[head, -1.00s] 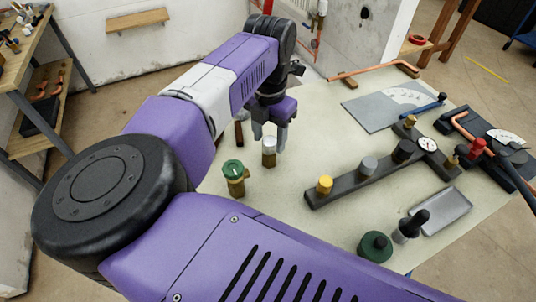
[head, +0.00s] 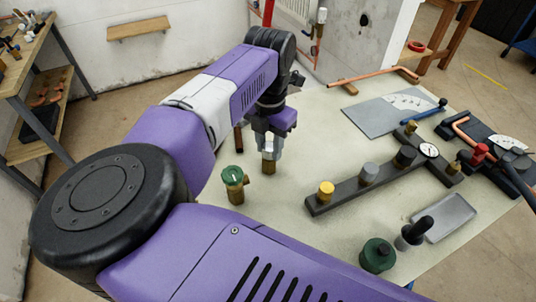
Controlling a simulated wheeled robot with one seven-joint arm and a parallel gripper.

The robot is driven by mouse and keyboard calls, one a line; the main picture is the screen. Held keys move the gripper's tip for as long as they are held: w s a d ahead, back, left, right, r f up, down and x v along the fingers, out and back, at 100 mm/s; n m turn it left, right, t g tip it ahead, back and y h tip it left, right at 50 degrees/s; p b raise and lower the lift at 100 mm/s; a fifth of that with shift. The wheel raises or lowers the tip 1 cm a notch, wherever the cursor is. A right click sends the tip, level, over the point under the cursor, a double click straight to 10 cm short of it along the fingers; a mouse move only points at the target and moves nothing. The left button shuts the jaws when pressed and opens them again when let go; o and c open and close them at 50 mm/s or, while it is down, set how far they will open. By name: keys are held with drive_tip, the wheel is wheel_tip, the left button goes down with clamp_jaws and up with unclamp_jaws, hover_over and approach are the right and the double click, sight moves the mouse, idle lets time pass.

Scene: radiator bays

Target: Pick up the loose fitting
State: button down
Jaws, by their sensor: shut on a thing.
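The loose fitting (head: 268,167) is a small upright piece with a brass lower body and a silvery upper part. It stands on the pale bench top in the middle of the head view. My gripper (head: 270,153) points down over it and is shut on its upper part, with the fingers hiding much of that part. The fitting's base appears to be still on the bench. A brass fitting with a green cap (head: 232,174) stands apart from it, nearer and to the left.
A dark manifold bar (head: 345,190) with coloured knobs and a gauge lies to the right. A green-black round piece (head: 377,254), a dark-handled tool (head: 415,232) and a grey tray (head: 444,217) stand nearer right. A grey plate (head: 380,121) and copper pipe (head: 375,74) lie farther back.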

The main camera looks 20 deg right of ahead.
drive_tip(key=shift+r+p, duration=0.6)
drive_tip(key=shift+r, duration=0.9)
drive_tip(key=shift+r, duration=0.1)
drive_tip(key=shift+r+p, duration=1)
drive_tip(key=shift+r, duration=1.15)
